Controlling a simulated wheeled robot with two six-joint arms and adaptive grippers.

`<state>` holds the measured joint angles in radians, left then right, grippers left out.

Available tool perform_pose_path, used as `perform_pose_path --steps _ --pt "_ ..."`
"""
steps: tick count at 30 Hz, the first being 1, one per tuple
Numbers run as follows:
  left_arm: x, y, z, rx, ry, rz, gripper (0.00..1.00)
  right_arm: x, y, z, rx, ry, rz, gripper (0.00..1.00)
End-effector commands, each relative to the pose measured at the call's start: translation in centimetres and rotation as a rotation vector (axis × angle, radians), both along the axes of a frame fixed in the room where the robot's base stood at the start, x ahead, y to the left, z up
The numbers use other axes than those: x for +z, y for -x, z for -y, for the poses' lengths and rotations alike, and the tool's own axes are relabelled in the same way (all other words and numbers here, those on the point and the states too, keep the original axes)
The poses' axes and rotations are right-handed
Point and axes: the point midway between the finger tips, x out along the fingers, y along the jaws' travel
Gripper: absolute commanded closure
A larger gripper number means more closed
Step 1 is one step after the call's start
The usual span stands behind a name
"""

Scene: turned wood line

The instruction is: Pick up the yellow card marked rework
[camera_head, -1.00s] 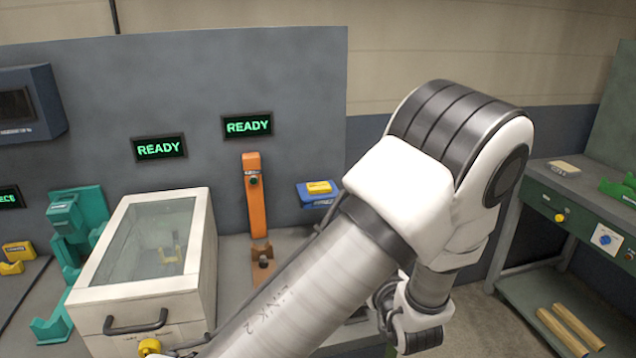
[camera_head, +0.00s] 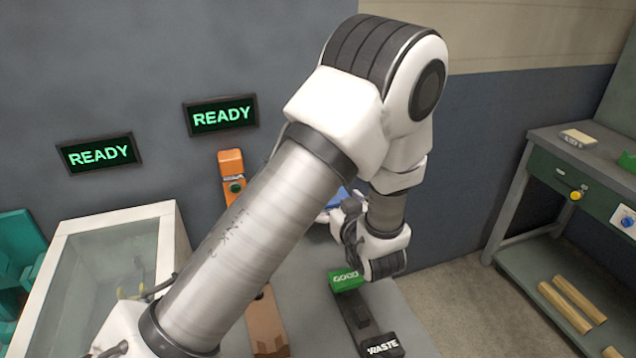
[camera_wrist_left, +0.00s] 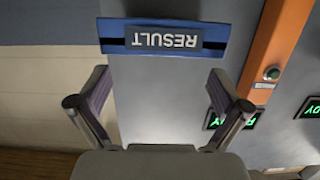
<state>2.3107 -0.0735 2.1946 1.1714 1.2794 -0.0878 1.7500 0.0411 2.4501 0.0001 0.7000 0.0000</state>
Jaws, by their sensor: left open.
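The yellow card does not show clearly in either view now. A blue holder with a dark RESULT label (camera_wrist_left: 168,39) lies ahead of my left gripper in the left wrist view, upside down in the picture. In the head view only a bit of the blue holder (camera_head: 334,206) shows behind my left arm. My left gripper (camera_wrist_left: 158,80) is open, its two fingers spread with nothing between them, apart from the holder. In the head view my wrist hides most of the fingers. My right gripper is not in view.
An orange post (camera_head: 231,170) stands left of the holder. A green GOOD block (camera_head: 345,281) and a black WASTE block (camera_head: 383,346) sit on the bench right of my arm. A glass-lidded box (camera_head: 72,230) is at left. A green side bench (camera_head: 555,160) stands at right.

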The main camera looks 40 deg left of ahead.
Motion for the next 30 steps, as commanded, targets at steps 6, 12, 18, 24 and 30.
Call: perform_pose_path --steps 6,12,18,24,30 --pt "-0.2 -1.3 -3.3 0.005 0.005 0.000 0.00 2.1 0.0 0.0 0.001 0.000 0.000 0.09" --pt "-0.8 -2.1 -4.7 0.001 0.000 0.000 0.00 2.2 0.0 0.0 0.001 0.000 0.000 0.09" --pt "-0.8 -2.1 -4.6 0.000 0.000 0.000 0.25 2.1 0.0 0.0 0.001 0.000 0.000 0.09" --pt "-0.8 -2.1 -4.6 0.000 0.000 -0.001 0.50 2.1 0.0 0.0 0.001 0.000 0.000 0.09" --pt "-0.9 -2.1 -4.6 0.001 0.001 -0.002 0.51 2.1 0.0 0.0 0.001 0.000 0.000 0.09"
